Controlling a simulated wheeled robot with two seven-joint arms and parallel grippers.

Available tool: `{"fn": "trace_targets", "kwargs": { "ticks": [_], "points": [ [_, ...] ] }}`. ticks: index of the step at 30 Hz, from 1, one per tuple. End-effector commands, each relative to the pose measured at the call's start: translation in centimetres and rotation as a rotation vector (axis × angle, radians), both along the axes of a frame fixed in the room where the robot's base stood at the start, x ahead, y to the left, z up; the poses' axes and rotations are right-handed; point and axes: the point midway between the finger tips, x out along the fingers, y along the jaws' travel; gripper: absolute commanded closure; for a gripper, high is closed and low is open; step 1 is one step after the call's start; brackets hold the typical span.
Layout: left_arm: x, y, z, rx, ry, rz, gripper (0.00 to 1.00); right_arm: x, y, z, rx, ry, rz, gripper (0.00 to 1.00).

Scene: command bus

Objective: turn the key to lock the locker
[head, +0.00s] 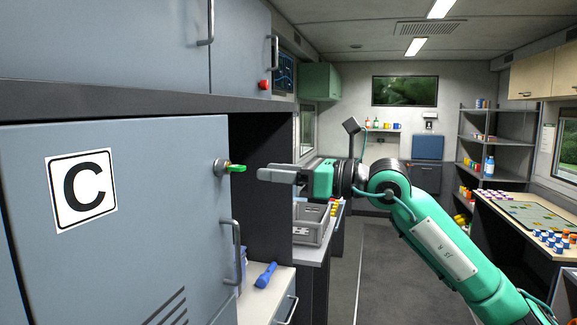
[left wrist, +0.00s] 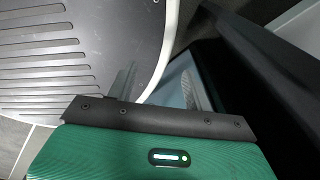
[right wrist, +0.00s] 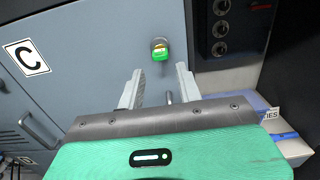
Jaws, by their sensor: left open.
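The locker (head: 130,220) is the grey-blue door with a "C" label (head: 82,189), and it looks closed. A green key (head: 237,168) sticks out of its round lock (head: 220,167). The key also shows in the right wrist view (right wrist: 160,54). My right gripper (head: 266,174) is open and empty, level with the key and a short gap away from it. In the right wrist view, the key appears just beyond and between the fingertips (right wrist: 159,68). My left gripper (left wrist: 158,80) is open and empty in the left wrist view, away from the locker front.
A vertical door handle (head: 237,255) sits below the lock. A blue flashlight (head: 266,275) lies on the counter to its right. A grey crate (head: 312,222) stands further back. Upper cabinets overhang the locker. The aisle floor (head: 375,270) is clear.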

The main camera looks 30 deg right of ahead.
Motion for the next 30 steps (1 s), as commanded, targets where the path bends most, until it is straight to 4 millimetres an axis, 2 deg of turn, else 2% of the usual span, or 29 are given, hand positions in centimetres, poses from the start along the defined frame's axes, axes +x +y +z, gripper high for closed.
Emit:
{"fn": "trace_targets", "kwargs": {
  "ticks": [1, 6, 13, 21, 30],
  "points": [
    [0.1, 0.0, 0.8, 0.0, -0.001, 0.0, 0.48, 0.4, 0.4, 0.4, 0.001, 0.001, 0.001, 0.65],
    [0.9, 0.0, 2.1, 0.0, -0.01, -0.001, 0.48, 1.7, 1.5, 0.5, 0.002, 0.003, 0.002, 0.65],
    [1.6, -0.1, 3.2, -0.002, -0.021, 0.0, 0.48, 3.4, 3.0, 0.4, 0.003, 0.001, 0.002, 0.65],
    [1.4, 0.2, 3.7, 0.001, -0.019, 0.001, 0.48, 4.6, 4.0, 0.3, 0.002, 0.001, 0.0, 0.65],
    [1.2, 0.2, 3.7, 0.002, -0.016, 0.001, 0.48, 4.8, 4.1, 0.2, 0.002, 0.001, 0.0, 0.65]
  ]
}}
